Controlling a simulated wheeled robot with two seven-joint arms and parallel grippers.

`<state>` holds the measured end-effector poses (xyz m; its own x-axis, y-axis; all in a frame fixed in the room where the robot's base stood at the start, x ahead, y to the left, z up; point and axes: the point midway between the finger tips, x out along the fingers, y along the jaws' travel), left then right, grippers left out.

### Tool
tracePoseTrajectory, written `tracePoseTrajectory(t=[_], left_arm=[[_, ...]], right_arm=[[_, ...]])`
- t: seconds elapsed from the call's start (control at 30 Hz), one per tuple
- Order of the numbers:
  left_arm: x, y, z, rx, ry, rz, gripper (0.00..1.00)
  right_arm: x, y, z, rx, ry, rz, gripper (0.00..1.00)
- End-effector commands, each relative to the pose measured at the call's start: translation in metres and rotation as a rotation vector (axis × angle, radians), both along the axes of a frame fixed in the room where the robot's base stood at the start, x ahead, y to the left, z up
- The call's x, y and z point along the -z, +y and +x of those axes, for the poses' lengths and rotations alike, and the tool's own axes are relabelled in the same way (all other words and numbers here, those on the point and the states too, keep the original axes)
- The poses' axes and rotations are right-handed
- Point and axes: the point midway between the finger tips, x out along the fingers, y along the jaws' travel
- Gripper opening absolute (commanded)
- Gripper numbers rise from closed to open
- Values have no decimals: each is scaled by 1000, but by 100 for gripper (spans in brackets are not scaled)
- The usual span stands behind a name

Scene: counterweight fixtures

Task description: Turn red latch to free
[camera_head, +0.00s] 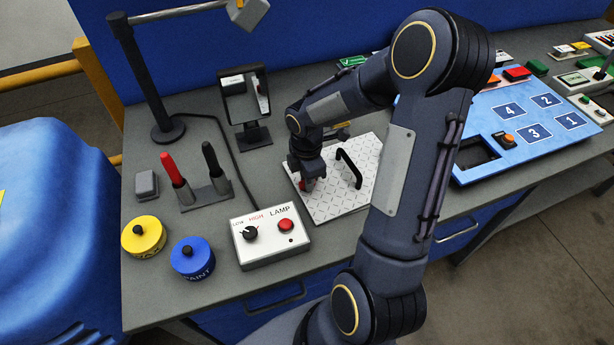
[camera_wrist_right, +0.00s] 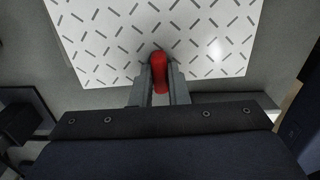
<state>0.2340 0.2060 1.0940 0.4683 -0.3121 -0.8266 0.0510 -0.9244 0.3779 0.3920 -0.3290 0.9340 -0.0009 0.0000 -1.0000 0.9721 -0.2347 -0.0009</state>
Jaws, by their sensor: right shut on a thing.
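The red latch (camera_wrist_right: 160,66) is on the edge part of a white patterned plate (camera_wrist_right: 105,50) in the right wrist view. My right gripper (camera_wrist_right: 160,80) is shut on the latch, with one finger on either side of it. In the head view the right gripper (camera_head: 307,184) reaches down to the left part of the plate (camera_head: 330,205), and only a bit of red (camera_head: 303,186) shows there. The latch's markings and turn angle are hidden. A black handle (camera_head: 349,168) stands on the plate to the right of the gripper. My left gripper is not in view.
A lamp box (camera_head: 270,240) with a knob and red button stands in front of the plate. A small mirror-like screen (camera_head: 243,105) stands behind it. A blue numbered board (camera_head: 520,125) lies at right. Yellow (camera_head: 143,236) and blue (camera_head: 192,258) tins stand at left.

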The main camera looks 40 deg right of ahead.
Motion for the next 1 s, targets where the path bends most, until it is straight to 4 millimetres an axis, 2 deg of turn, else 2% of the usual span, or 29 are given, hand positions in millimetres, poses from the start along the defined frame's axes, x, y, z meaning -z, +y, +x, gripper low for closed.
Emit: tracePoseTrajectory(t=[0.53, 0.57, 0.7, 1.0], left_arm=[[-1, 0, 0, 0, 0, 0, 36], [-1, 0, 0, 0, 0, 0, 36], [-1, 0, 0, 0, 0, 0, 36], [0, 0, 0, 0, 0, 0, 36]], right_arm=[[0, 0, 1, -25, -3, -1, 0], [0, 0, 1, -25, -3, -1, 17], [0, 0, 1, -24, -2, 0, 35], [-1, 0, 1, -23, -2, 0, 36]])
